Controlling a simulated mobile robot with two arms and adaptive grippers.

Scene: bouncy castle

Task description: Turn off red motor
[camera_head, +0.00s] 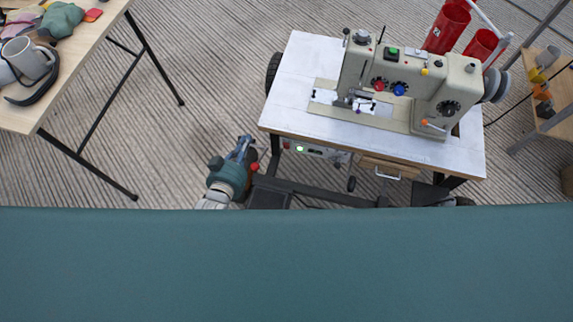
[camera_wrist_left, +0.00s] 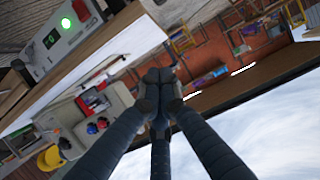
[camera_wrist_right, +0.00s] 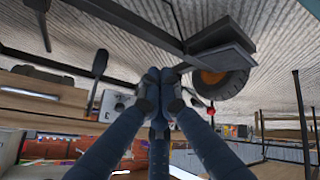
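The motor box (camera_head: 318,152) is a pale control panel under the front edge of the sewing table. My left gripper (camera_head: 243,146) is left of the table, near the floor in the picture and apart from the box. Its fingers meet in the left wrist view, with nothing seen between them. My right gripper (camera_wrist_right: 158,88) has its fingers together and appears empty; it is not clearly seen in the head view.
A sewing machine (camera_head: 410,85) stands on the white table (camera_head: 300,70). Its drawer (camera_head: 390,168) and dark frame are below. A cluttered wooden table (camera_head: 85,35) is at left, a wooden stand (camera_head: 550,90) at right. Bare floor (camera_head: 200,70) lies between the tables.

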